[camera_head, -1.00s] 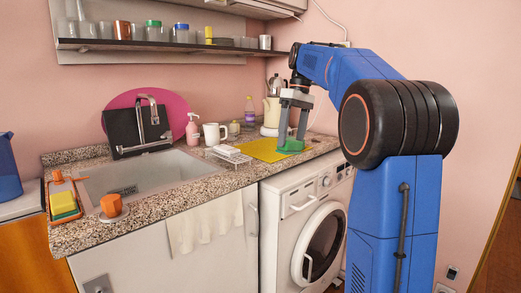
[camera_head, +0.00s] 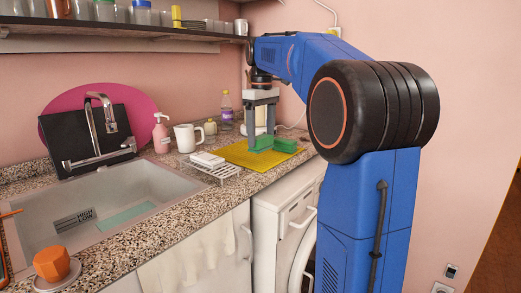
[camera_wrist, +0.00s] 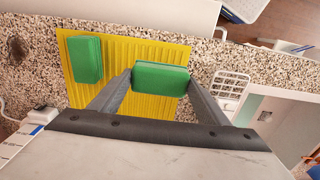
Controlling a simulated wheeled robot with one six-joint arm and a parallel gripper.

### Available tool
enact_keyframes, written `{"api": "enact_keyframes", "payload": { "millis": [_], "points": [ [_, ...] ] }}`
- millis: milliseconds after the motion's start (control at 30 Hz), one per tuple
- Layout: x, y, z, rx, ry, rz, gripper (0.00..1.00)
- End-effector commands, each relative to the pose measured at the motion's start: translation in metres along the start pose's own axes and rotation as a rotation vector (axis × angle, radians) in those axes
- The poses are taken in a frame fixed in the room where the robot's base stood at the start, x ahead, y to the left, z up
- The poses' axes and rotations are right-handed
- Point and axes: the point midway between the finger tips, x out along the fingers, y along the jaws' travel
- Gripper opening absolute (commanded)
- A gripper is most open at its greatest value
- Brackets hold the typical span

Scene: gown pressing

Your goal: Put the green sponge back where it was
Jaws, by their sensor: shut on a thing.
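Two green sponges show. One green sponge (camera_wrist: 160,78) is between the fingers of my gripper (camera_wrist: 160,80), which is shut on it, near one edge of the yellow ribbed mat (camera_wrist: 120,55). The other green sponge (camera_wrist: 88,58) lies on the mat, apart from my fingers. In the head view my gripper (camera_head: 260,132) points down over the mat (camera_head: 238,153), with the held sponge (camera_head: 262,143) at its fingertips and the other sponge (camera_head: 284,145) just to the right. I cannot tell whether the held sponge touches the mat.
A wire rack (camera_head: 222,171) with a white item stands left of the mat. Behind are a white mug (camera_head: 187,138), a pink soap bottle (camera_head: 161,135) and a purple-labelled bottle (camera_head: 227,110). The sink (camera_head: 150,181) is at left; a shelf (camera_head: 120,42) runs above.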

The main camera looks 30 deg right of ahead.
Motion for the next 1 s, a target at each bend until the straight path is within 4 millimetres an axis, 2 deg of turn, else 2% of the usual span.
{"api": "enact_keyframes", "payload": {
  "millis": [233,467,667,700,767,1000],
  "points": [
    [0.016,0.0,0.0,0.0,0.0,0.0,0.44],
    [0.045,0.0,0.0,0.0,0.0,0.0,0.44],
    [0.048,0.0,0.0,0.0,0.0,0.0,0.44],
    [0.048,0.0,0.0,0.0,0.0,-0.001,0.72],
    [0.048,0.0,0.0,0.0,0.0,-0.001,0.86],
    [0.048,0.0,0.0,0.0,0.0,0.0,0.88]
  ]
}}
